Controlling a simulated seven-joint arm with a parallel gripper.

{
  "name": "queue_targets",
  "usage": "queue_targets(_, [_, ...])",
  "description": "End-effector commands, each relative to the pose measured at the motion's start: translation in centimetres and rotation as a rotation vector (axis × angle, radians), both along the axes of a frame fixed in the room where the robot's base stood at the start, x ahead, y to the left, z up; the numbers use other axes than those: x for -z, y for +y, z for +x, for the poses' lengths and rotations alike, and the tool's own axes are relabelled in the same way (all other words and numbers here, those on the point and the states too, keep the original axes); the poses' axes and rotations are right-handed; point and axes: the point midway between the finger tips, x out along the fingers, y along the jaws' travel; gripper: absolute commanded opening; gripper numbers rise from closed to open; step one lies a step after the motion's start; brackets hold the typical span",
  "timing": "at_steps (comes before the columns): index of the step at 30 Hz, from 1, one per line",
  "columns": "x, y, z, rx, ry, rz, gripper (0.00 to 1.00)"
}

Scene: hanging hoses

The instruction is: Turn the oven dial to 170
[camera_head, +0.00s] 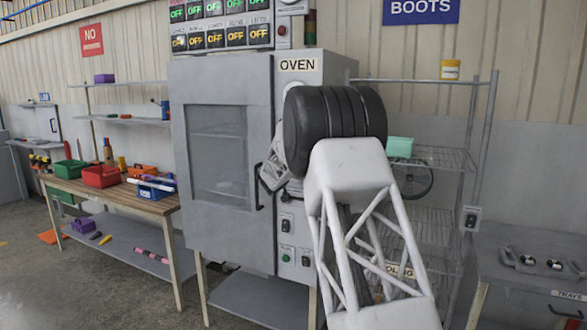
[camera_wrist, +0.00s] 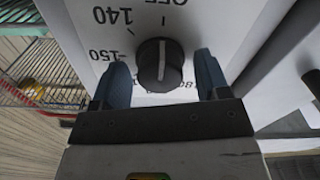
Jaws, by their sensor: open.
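The oven (camera_head: 180,150) is a grey cabinet with a windowed door and a sign reading OVEN. Its dial is hidden behind my arm in the head view. In the wrist view the round black dial (camera_wrist: 150,62) sits on a white plate, with upside-down marks: OFF, 140, 150 and a partly covered 180. A white line on the dial runs nearly vertical in the picture; I cannot tell which number it marks. My gripper (camera_wrist: 161,66) is open, with one blue-grey finger on each side of the dial. Gaps show beside the dial; it does not look gripped.
The oven door's vertical handle (camera_head: 258,193) is close to my gripper. Switches and buttons (camera_head: 287,253) are lower on the oven's panel. A wire shelf rack (camera_head: 440,155) stands right of the oven. A wooden bench (camera_head: 120,192) with bins is at left.

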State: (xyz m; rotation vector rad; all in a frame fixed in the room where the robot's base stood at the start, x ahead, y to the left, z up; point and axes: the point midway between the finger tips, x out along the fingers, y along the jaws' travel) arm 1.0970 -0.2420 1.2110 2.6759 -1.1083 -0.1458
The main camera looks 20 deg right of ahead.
Motion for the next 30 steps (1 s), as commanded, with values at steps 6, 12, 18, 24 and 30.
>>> queue_targets(6, [0.01,0.01,0.00,0.000,0.000,0.000,0.38])
queue_targets(12, [0.01,0.02,-0.01,0.000,0.000,0.000,0.19])
queue_targets(18, [0.04,0.02,-0.02,0.000,0.013,-0.013,0.19])
queue_targets(24, [0.02,0.02,-0.02,0.000,0.058,-0.058,0.20])
queue_targets(30, [0.02,0.03,-0.01,0.000,0.144,-0.144,0.20])
